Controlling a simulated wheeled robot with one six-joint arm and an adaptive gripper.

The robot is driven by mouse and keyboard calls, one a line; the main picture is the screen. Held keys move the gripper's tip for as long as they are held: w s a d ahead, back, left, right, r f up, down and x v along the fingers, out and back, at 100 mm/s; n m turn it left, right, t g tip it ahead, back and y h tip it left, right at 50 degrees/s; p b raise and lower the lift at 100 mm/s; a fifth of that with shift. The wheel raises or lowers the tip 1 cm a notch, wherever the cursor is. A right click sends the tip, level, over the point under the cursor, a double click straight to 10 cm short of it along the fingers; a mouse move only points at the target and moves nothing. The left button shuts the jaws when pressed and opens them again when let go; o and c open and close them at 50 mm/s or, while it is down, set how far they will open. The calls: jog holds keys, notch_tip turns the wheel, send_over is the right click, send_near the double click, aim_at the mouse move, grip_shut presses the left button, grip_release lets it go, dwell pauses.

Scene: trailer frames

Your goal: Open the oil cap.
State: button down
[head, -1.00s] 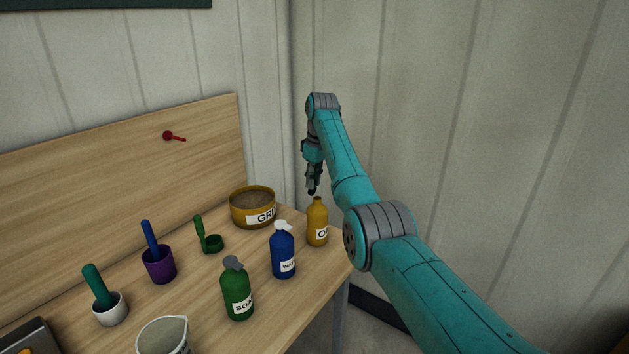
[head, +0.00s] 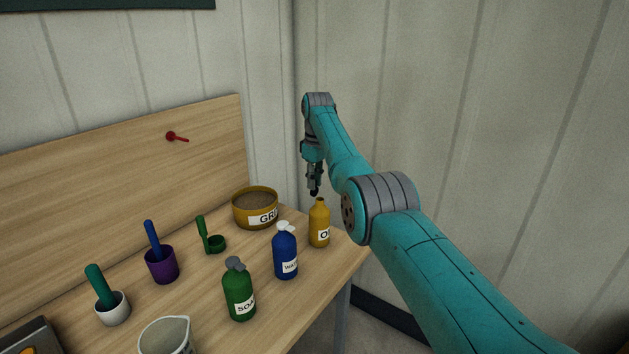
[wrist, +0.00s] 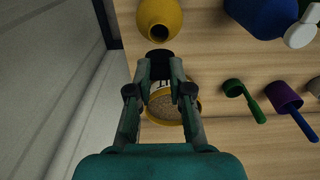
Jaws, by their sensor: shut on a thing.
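The yellow oil bottle (head: 319,228) stands upright near the right end of the table, with part of its label showing. In the wrist view the bottle (wrist: 160,14) shows a dark, uncovered mouth. My gripper (head: 314,184) is just above and slightly left of the bottle in the head view. In the wrist view my gripper (wrist: 159,68) is shut on a small black cap (wrist: 160,57). The cap is apart from the bottle's mouth. The cap's far side is hidden by the fingers.
A blue bottle (head: 285,256) and a green soap bottle (head: 239,294) stand nearby. A yellow bowl of grains (head: 257,223) is behind the oil bottle. A green scoop (head: 214,244) and purple cup (head: 162,270) are further left. A wall stands close on the right.

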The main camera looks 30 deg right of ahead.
jog(key=shift+f, duration=0.2)
jog(key=c, duration=1)
grip_release()
jog(key=shift+c, duration=0.2)
jog(key=shift+r, duration=0.1)
jog(key=shift+r, duration=0.1)
notch_tip(320, 180, up, 7)
jog(key=shift+s+d+r, duration=0.1)
jog(key=shift+s+r, duration=0.05)
